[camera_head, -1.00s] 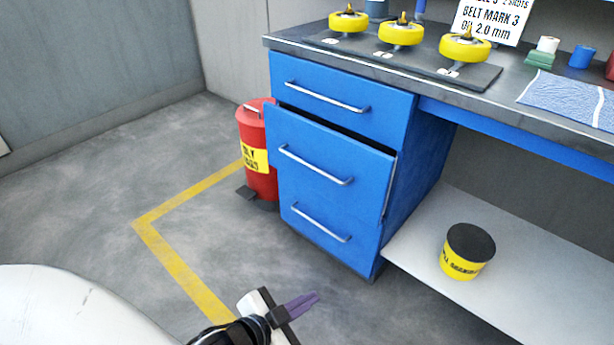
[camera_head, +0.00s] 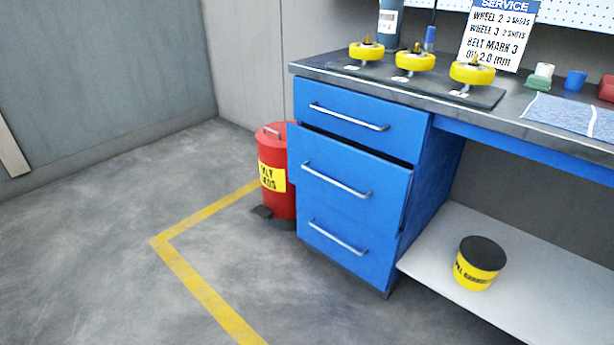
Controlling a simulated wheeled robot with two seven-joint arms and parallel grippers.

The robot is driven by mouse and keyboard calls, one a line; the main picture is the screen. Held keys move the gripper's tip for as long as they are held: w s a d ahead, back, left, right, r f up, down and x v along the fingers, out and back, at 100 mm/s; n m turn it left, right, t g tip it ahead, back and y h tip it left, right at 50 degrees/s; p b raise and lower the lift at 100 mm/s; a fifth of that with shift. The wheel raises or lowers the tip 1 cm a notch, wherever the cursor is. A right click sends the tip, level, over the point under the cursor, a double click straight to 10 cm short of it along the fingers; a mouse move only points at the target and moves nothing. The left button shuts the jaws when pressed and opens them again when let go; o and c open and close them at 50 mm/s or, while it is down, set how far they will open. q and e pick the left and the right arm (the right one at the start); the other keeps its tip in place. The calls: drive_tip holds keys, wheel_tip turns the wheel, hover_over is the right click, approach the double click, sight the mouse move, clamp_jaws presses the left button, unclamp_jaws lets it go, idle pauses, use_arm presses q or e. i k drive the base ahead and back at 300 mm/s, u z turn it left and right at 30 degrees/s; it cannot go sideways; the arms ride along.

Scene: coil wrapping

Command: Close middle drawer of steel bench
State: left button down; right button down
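The steel bench has a blue cabinet with three drawers, each with a silver bar handle. The middle drawer (camera_head: 350,196) stands slightly open, its front forward of the others, with a dark gap along its top edge. The top drawer (camera_head: 358,124) and the bottom drawer (camera_head: 345,251) look shut. The middle drawer's handle (camera_head: 336,182) is clear, with nothing touching it. Neither of my grippers is in view.
A red bin (camera_head: 277,190) stands on the floor against the cabinet's left side. A yellow line (camera_head: 203,284) marks the floor. The lower shelf (camera_head: 430,262) holds a yellow tub (camera_head: 479,263). Yellow wheels (camera_head: 414,62) sit on the bench top (camera_head: 508,109). The floor before the drawers is clear.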

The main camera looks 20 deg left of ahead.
sight(374, 191)
drive_tip(key=u, duration=0.95)
drive_tip(key=i, duration=1.2)
drive_tip(key=z, duration=0.65)
